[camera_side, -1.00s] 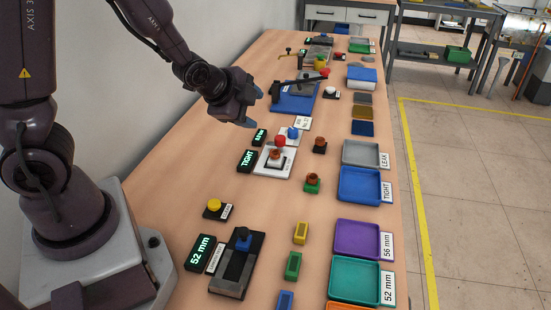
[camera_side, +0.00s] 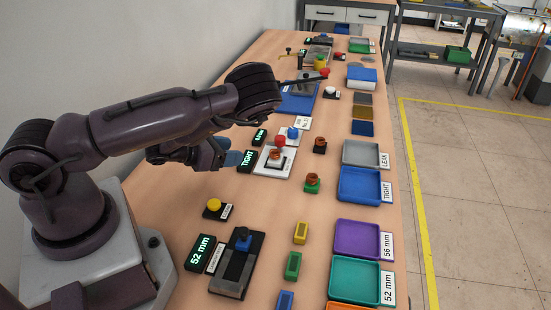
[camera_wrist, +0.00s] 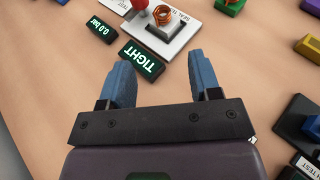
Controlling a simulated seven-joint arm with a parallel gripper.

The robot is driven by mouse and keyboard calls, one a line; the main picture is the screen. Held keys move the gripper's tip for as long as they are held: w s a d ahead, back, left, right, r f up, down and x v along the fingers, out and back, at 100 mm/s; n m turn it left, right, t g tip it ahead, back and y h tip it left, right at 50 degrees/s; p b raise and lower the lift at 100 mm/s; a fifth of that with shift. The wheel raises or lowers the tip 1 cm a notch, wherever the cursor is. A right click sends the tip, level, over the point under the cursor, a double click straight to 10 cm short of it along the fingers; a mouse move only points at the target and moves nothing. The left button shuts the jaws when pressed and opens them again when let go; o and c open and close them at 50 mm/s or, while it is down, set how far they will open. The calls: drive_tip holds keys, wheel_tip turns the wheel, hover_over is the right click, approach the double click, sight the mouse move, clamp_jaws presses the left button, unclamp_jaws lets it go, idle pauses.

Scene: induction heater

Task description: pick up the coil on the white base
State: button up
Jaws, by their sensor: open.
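A copper-coloured coil (camera_side: 275,154) sits upright on a white base (camera_side: 262,171) in mid-table. In the wrist view the coil (camera_wrist: 165,15) shows at the top, on the white base (camera_wrist: 188,36). My gripper (camera_side: 228,157) is left of the white base, at the "TIGHT" display. In the wrist view my gripper (camera_wrist: 163,80) has its blue fingers spread wide with nothing between them. The white base lies beyond the fingertips, apart from them.
The "TIGHT" display (camera_wrist: 141,60) lies just ahead of the fingertips, and a "0.0 bar" display (camera_wrist: 97,26) beside it. A red knob (camera_side: 280,141) stands close behind the coil. Other coils stand on a green base (camera_side: 312,189) and a black base (camera_side: 319,150). Trays line the right side.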

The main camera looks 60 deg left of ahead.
sight(275, 151)
drive_tip(key=x, duration=1.2)
drive_tip(key=shift+w+d, duration=0.2)
drive_tip(key=shift+w, duration=0.15)
clamp_jaws()
